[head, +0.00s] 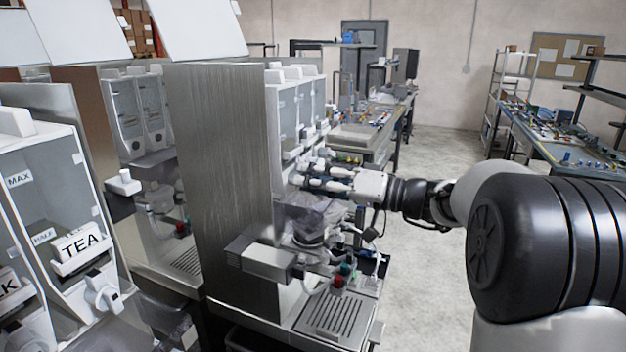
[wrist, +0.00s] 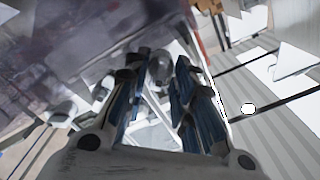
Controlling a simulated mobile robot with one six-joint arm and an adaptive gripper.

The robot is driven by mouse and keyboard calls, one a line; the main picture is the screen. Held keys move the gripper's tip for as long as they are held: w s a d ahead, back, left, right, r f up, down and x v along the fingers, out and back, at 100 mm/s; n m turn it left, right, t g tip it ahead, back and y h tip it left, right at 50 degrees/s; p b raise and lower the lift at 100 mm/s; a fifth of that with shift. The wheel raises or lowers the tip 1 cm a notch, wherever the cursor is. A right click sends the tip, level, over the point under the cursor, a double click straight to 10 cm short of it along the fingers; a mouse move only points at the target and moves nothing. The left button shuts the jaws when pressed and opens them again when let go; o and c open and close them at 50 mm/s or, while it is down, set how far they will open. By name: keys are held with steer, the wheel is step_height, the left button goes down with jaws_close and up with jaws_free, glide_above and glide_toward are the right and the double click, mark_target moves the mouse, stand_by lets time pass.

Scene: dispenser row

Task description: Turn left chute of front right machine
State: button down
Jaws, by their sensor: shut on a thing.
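The front right machine (head: 222,160) stands in the middle of the head view, its steel side panel towards me and its clear canisters (head: 296,108) on the far side. My gripper (head: 308,180) reaches in from the right, level with the space just below the canisters. In the wrist view my gripper (wrist: 160,82) has its two dark blue fingers closed on a small grey rounded part (wrist: 160,63), which appears to be a chute. The fingers hide much of that part, and in the head view I cannot make out which chute it is.
Below my gripper are the machine's dispensing parts and a slotted drip tray (head: 335,314). Another machine with a TEA label (head: 82,243) stands close at left. Cluttered workbenches (head: 570,150) stand behind at right. The floor (head: 430,165) between is clear.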

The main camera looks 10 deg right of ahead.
steer(key=shift+f+m+p, duration=0.15)
steer(key=shift+m+p, duration=1.55)
steer(key=shift+m, duration=2.15)
steer(key=shift+f+m+p, duration=0.1)
steer(key=shift+m+p, duration=1.55)
steer(key=shift+m, duration=2.2)
steer(key=shift+f, duration=0.1)
steer(key=c, duration=1.7)
jaws_free()
